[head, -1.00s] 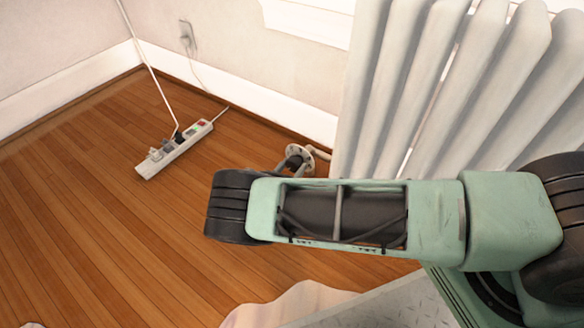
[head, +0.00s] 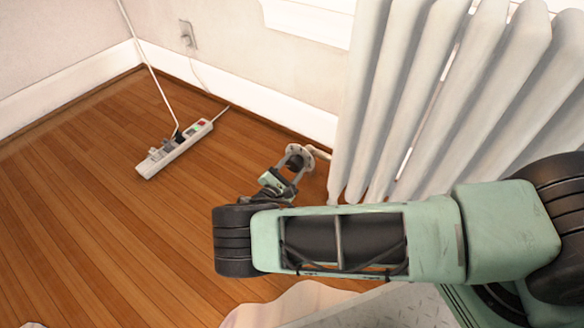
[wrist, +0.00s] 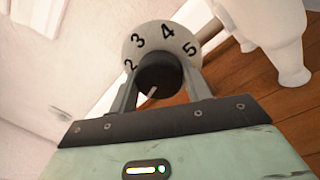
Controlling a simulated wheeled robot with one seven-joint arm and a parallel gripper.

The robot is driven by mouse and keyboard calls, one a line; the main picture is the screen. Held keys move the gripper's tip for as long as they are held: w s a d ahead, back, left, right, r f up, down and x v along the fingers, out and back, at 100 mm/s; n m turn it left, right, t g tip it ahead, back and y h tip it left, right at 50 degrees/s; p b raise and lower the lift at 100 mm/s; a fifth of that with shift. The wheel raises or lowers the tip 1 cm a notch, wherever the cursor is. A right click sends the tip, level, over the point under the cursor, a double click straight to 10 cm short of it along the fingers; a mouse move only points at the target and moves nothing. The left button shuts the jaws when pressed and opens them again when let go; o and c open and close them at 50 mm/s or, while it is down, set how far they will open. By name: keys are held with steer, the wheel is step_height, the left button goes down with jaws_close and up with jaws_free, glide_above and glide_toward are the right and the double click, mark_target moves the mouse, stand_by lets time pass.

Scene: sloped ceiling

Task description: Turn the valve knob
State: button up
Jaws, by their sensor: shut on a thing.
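The black valve knob (wrist: 157,80) has a white pointer line and sits in front of a pale round dial (wrist: 152,42) in the wrist view. The numbers 2, 3, 4 and 5 show on the dial. The pointer line points to the lower left in the picture, away from these numbers. My gripper (wrist: 160,78) is shut on the knob, with one grey finger on each side. In the head view the dial (head: 298,152) is beside the radiator, low near the floor, and my gripper (head: 286,176) reaches it. The knob is hidden there.
The white radiator (head: 400,100) stands close to the right of the valve. A power strip (head: 174,149) with plugs and a cord lies on the wooden floor to the left. A pale cloth (head: 285,305) shows at the bottom.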

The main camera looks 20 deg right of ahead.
steer(key=shift+a+m, duration=0.1)
steer(key=shift+m, duration=0.5)
steer(key=o, duration=0.9)
steer(key=shift+o, duration=0.2)
steer(key=p+v, duration=0.3)
steer(key=v, duration=1.4)
steer(key=shift+a+f, duration=0.15)
steer(key=shift+a, duration=0.1)
